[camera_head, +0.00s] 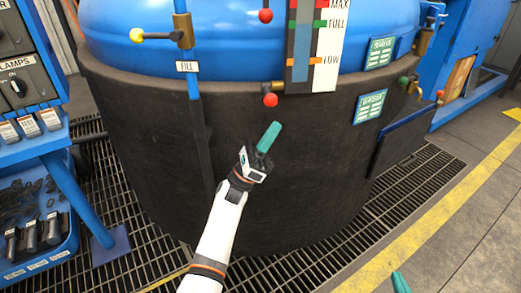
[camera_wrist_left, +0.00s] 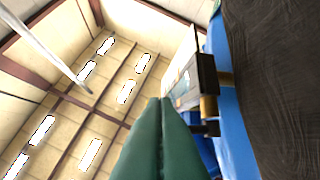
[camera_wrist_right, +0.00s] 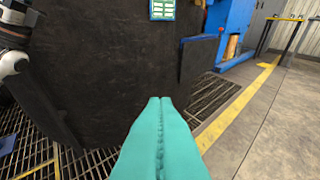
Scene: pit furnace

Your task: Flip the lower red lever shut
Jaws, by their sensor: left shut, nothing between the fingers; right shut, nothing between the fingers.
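The lower red lever shows as a red ball (camera_head: 270,100) just under a brass valve fitting (camera_head: 274,86) at the foot of the level gauge. My left gripper (camera_head: 277,126) is shut and empty, its teal fingers pointing up a little below the red ball and apart from it in the picture. In the left wrist view its closed fingers (camera_wrist_left: 161,102) point up beside the gauge fittings; I cannot make out the red ball there. My right gripper (camera_head: 397,274) shows only as a teal tip at the bottom edge. In the right wrist view its fingers (camera_wrist_right: 160,101) are shut and empty.
Another red ball (camera_head: 265,15) sits higher by the gauge (camera_head: 301,68). A yellow-knobbed lever (camera_head: 137,34) is at left, a green knob (camera_head: 403,81) at right. The dark tank band (camera_head: 140,125) stands close ahead. A blue control panel (camera_head: 30,160) stands at left.

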